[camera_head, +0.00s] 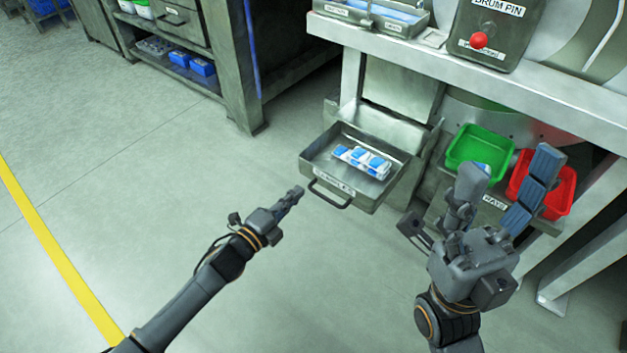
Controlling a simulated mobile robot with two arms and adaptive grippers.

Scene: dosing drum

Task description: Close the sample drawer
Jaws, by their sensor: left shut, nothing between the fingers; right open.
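The sample drawer (381,192) is a grey metal tray pulled out from under the bench. It holds several small blue-and-white items (361,160). Its front carries a label and a dark bar handle (327,197). My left gripper (297,191) is shut and empty. In the picture it ends just left of the drawer's front left corner and handle; I cannot tell whether it touches. My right gripper (502,190) is open, to the right of the drawer, in front of the trays on the lower shelf. No drawer part is between its fingers.
A green tray (481,144) and a red tray (562,192) sit on the shelf labelled TRAYS, partly behind my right gripper. The bench top (420,62) holds a drum pin box with a red knob (478,41). The floor left of the drawer is clear.

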